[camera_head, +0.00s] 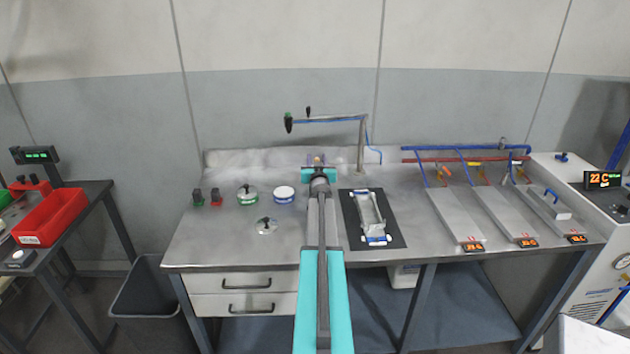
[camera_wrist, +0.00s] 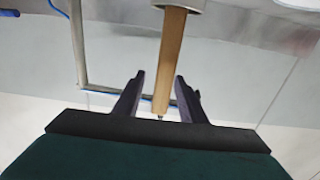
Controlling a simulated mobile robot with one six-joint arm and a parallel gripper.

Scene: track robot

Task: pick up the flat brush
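In the wrist view a light brown wooden handle (camera_wrist: 168,62), probably the flat brush's, runs down from a grey metal part (camera_wrist: 179,4) at the top edge. I cannot tell whether that part belongs to the brush or to a holder. My gripper (camera_wrist: 159,84) is open, with the handle's lower end between its dark fingers and a gap showing on both sides. In the head view my gripper (camera_head: 319,170) is over the back middle of the steel bench, and a small orange-brown bit shows just beyond it. The bristles are not seen.
The steel bench (camera_head: 225,240) carries round lidded items (camera_head: 284,194) left of my arm and a dark mat (camera_head: 395,238) with a metal frame right of it. A bent metal stand (camera_head: 362,140) rises behind. Several long metal plates (camera_head: 452,220) lie farther right.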

